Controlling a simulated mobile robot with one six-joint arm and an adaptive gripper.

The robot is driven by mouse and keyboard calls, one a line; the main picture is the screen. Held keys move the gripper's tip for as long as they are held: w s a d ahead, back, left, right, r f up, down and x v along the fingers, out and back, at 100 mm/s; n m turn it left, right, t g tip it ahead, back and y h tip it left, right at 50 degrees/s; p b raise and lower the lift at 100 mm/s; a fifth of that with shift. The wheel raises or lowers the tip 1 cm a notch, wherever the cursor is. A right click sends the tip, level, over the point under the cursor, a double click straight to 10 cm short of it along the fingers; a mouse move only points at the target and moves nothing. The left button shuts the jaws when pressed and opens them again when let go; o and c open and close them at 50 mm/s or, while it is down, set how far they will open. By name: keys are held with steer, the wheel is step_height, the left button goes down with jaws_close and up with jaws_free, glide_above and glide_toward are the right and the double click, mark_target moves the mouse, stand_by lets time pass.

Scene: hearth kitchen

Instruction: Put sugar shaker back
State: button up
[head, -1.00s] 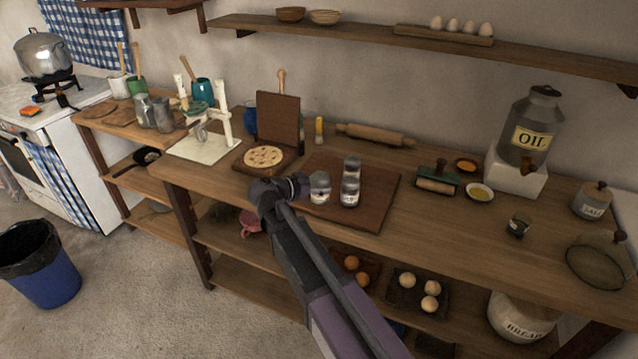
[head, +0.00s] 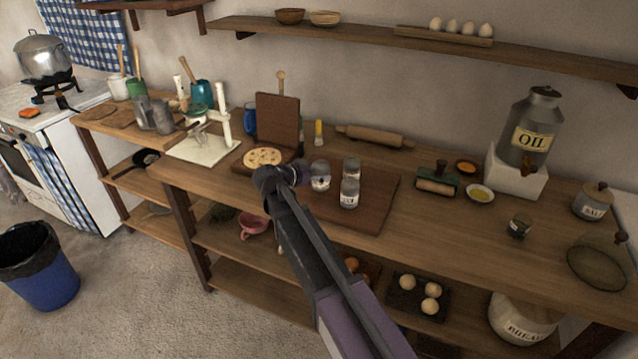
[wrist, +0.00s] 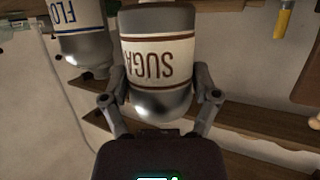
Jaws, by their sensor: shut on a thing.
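The sugar shaker (head: 320,178), a glass jar with a metal cap and a label reading "SUGA", is between my gripper's fingers. It fills the middle of the wrist view (wrist: 158,62), with its lettering upside down there. My gripper (head: 298,175) is shut on it from the left side, at the left part of the brown board (head: 375,207). I cannot tell whether its base touches the board.
A rolling pin (head: 375,136) lies at the back. The right of the brown board is clear.

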mark_target(314, 183)
steer(key=shift+f+b, duration=0.5)
steer(key=shift+f, duration=0.1)
steer(key=shift+f+b, duration=1.2)
steer(key=shift+f, duration=0.15)
steer(key=o, duration=1.1)
steer(key=shift+c, duration=0.2)
steer(key=shift+r, duration=0.2)
steer(key=shift+s+a+r+p, duration=0.25)
steer(key=shift+s+a+p, duration=0.05)
steer(key=shift+s+a, duration=0.05)
steer(key=p+v, duration=0.3)
steer(key=v, duration=0.8)
steer(key=shift+f, duration=0.1)
